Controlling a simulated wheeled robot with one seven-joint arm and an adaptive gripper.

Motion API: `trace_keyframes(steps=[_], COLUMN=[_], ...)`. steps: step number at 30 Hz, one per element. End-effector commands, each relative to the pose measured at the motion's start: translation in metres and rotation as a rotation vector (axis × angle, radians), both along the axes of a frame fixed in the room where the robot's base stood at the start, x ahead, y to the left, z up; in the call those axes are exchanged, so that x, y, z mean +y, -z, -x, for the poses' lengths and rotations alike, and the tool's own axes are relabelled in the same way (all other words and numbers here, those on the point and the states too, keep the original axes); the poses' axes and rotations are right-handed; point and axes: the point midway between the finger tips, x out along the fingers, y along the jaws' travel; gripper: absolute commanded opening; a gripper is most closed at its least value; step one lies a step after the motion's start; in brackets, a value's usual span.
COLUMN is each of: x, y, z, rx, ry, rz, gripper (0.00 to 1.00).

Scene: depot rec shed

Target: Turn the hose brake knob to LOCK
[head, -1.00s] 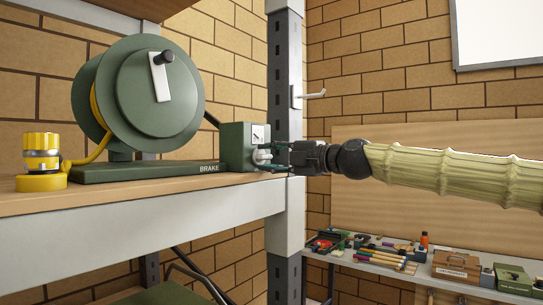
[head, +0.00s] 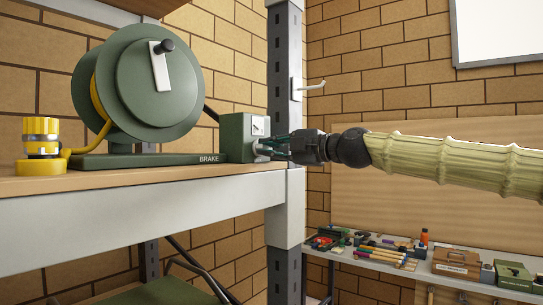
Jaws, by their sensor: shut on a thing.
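The green hose reel (head: 150,85) stands on the wooden shelf at the left of the head view. Its base carries the word BRAKE (head: 209,159). The green brake box (head: 236,137) sits at the right end of the base, with a small white label (head: 257,127) on its right face. My gripper (head: 266,148) reaches in from the right and is shut at that face, on the brake knob. The fingers hide most of the knob, so its setting cannot be read.
A yellow hose fitting (head: 41,148) stands at the shelf's left. A lower bench (head: 440,283) at the right holds pencils, boxes and an orange-capped bottle.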

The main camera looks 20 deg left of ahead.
Motion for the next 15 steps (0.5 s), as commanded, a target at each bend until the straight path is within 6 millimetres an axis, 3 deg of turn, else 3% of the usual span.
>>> trace_keyframes(steps=[15], x=[-0.0001], y=[0.0034], z=[-0.0002], rx=[0.451], ry=[0.000], rz=[-0.165], gripper=[0.00])
